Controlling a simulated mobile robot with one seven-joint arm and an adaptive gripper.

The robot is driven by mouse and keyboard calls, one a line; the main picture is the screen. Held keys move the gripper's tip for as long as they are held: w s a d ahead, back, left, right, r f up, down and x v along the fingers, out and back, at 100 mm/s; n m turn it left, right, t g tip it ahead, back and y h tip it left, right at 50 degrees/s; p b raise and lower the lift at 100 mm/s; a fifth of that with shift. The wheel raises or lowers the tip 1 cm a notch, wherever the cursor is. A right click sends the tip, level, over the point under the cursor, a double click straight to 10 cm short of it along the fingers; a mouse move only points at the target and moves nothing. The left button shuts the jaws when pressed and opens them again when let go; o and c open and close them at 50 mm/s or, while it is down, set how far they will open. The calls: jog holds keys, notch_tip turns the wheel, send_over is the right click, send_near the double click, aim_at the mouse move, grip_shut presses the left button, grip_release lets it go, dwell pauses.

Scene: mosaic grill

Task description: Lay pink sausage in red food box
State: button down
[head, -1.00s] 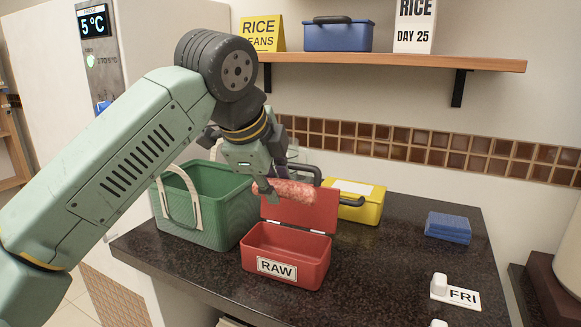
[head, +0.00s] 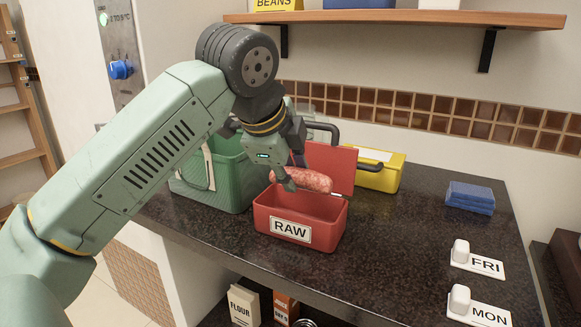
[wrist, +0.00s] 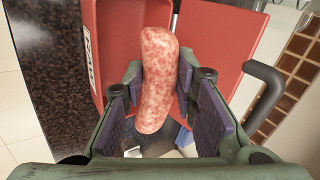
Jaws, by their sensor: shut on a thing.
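The pink sausage (head: 308,180) is speckled pink and white. My gripper (head: 286,178) is shut on it and holds it over the open red food box (head: 300,236), which has a RAW label on its front. In the wrist view the sausage (wrist: 158,85) lies between the two finger pads, with its far end over the inside of the red box (wrist: 120,30). The box's lid (head: 330,166) stands raised at its back. My gripper hides part of the sausage's left end and part of the lid.
A green basket (head: 232,185) stands close to the left of the red box. A yellow box (head: 378,175) is behind it to the right. Blue cloths (head: 470,196) and FRI (head: 478,261) and MON (head: 480,305) tags lie at the right. The counter between is clear.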

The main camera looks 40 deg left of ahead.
jog(key=shift+f+b, duration=0.3)
jog(key=shift+f, duration=0.35)
jog(key=c, duration=1.2)
grip_release()
jog(key=shift+r, duration=0.1)
jog(key=shift+r+p, duration=2.7)
jog(key=shift+r, duration=1.7)
